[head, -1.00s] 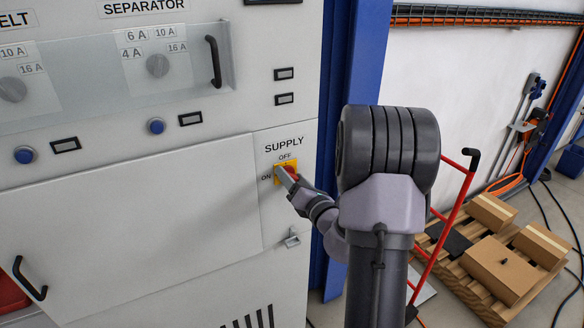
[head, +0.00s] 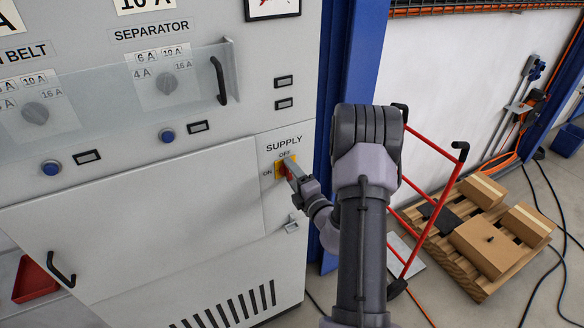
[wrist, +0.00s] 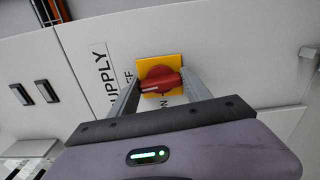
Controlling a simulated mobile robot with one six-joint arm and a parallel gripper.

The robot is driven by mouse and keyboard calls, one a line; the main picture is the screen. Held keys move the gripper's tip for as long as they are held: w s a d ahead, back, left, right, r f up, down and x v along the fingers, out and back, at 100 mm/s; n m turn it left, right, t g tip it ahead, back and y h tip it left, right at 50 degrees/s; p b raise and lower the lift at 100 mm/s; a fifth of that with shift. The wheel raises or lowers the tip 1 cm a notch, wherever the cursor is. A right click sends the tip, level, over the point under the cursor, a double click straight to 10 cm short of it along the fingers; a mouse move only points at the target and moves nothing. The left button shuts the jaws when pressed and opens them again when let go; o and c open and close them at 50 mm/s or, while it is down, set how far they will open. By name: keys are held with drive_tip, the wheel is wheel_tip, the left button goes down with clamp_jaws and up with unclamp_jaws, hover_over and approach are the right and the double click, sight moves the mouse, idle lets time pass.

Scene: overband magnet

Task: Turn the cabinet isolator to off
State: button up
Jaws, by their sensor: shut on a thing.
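The cabinet isolator is a red rotary handle (wrist: 160,80) on a yellow plate (wrist: 174,61), under the SUPPLY label on the grey cabinet. In the head view the isolator (head: 281,168) is partly hidden by my gripper (head: 291,170). OFF is printed above it and ON to its left. In the wrist view my gripper (wrist: 162,82) has one finger on each side of the red handle and is shut on it. There the handle lies roughly sideways, its white mark toward the side with the OFF and SUPPLY labels. Finger contact is partly hidden.
A small latch (head: 291,226) sits below the isolator on the cabinet front. A red hand truck (head: 432,205) and a pallet with boxes (head: 487,247) stand at the right. A blue post (head: 350,70) rises beside the cabinet.

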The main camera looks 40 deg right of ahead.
drive_tip(key=shift+m+p, duration=0.5)
drive_tip(key=shift+m, duration=0.1)
drive_tip(key=o, duration=1.4)
drive_tip(key=shift+c, duration=0.2)
drive_tip(key=shift+s, duration=0.1)
drive_tip(key=b+v, duration=0.1)
drive_tip(key=v, duration=1.6)
drive_tip(key=shift+s, duration=0.15)
drive_tip(key=shift+d, duration=0.1)
